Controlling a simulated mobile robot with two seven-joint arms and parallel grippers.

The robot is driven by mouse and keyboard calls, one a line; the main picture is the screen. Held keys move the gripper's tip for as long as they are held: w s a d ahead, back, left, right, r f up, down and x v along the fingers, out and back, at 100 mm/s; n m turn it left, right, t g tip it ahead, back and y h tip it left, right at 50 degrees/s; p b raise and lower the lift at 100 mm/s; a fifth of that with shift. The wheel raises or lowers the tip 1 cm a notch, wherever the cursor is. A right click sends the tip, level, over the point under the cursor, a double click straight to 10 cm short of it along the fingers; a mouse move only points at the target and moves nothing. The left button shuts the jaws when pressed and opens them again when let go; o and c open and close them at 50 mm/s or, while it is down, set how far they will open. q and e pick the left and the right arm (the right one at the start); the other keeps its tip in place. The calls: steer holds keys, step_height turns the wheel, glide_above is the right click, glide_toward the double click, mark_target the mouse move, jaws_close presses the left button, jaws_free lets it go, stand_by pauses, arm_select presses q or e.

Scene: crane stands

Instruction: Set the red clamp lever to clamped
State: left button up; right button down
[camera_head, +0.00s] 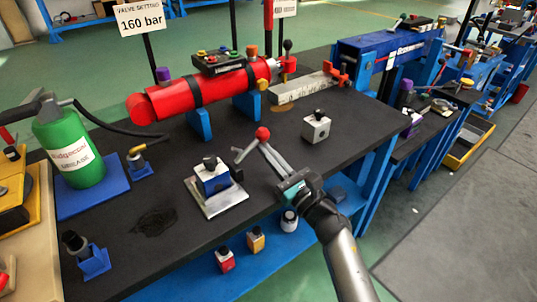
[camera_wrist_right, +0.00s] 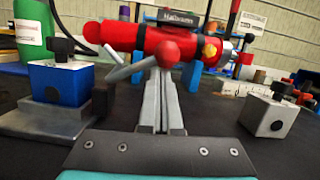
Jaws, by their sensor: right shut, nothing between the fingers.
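A lever with a round red knob (camera_head: 262,133) and a bent grey arm (camera_head: 243,153) stands over the middle of the dark bench. Its red knob (camera_wrist_right: 168,50) also shows in the right wrist view, directly beyond the fingertips. My right gripper (camera_head: 266,147) comes in from the lower right, its fingers shut together and empty. Its tips (camera_wrist_right: 160,75) are close to the knob; I cannot tell whether they touch it. The lever's pivot is not clearly visible. My left gripper is not in view.
A blue block (camera_head: 213,177) on a metal plate stands left of the gripper, and a grey block (camera_head: 315,127) stands to the right. A red cylinder (camera_head: 205,90) lies behind on blue supports. A green grease container (camera_head: 70,148) is at the left.

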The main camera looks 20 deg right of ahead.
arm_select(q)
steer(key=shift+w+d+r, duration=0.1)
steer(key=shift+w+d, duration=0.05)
arm_select(e)
steer(key=shift+r+n, duration=0.25)
steer(key=shift+n, duration=0.35)
steer(key=shift+a+r+n+y+b, duration=0.1)
steer(key=shift+r+n+y+b, duration=0.05)
steer(key=shift+n+y+b, duration=0.2)
steer(key=shift+r+n, duration=0.15)
steer(key=shift+n, duration=0.1)
steer(key=shift+a+r+n, duration=0.1)
steer(key=shift+r+n, duration=0.05)
steer(key=shift+n, duration=0.25)
steer(key=shift+s+a+r+n+g+y+b, duration=0.2)
steer(key=shift+r+n+g+y+b, duration=0.25)
steer(key=shift+n, duration=0.65)
arm_select(q)
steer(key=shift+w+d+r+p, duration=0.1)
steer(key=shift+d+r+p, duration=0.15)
steer(key=shift+p, duration=0.25)
arm_select(e)
steer(key=a+r+n, duration=0.1)
steer(key=n, duration=0.1)
steer(key=n+g, duration=0.1)
steer(key=n, duration=0.2)
steer(key=a+r+n+g+y, duration=0.1)
steer(key=n, duration=0.1)
steer(key=shift+s+a+r+n, duration=0.35)
steer(key=shift+s+n, duration=0.05)
